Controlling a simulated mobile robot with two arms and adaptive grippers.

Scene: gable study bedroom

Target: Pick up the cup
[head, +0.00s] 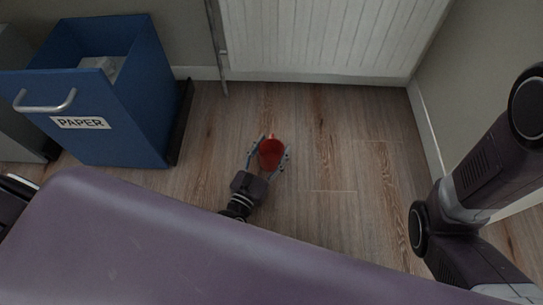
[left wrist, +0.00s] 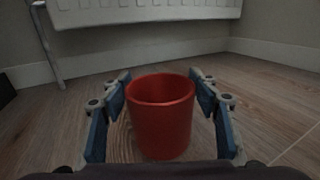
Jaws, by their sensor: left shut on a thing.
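The red cup (head: 270,156) stands upright on the wooden floor in the head view. It also fills the middle of the left wrist view (left wrist: 161,122), with its round open rim facing up. My left gripper (head: 271,149) reaches down to it and is shut on the cup, with one blue-padded finger on each side. I cannot tell whether the cup is lifted off the floor. My right arm shows at the right of the head view, but its gripper is out of the picture.
A blue bin (head: 130,115) labelled PAPER, with a metal handle, stands at the left. A white radiator (head: 325,40) is on the wall behind, with a thin pipe at its left. The floor (head: 340,150) right of the cup is clear up to the right wall.

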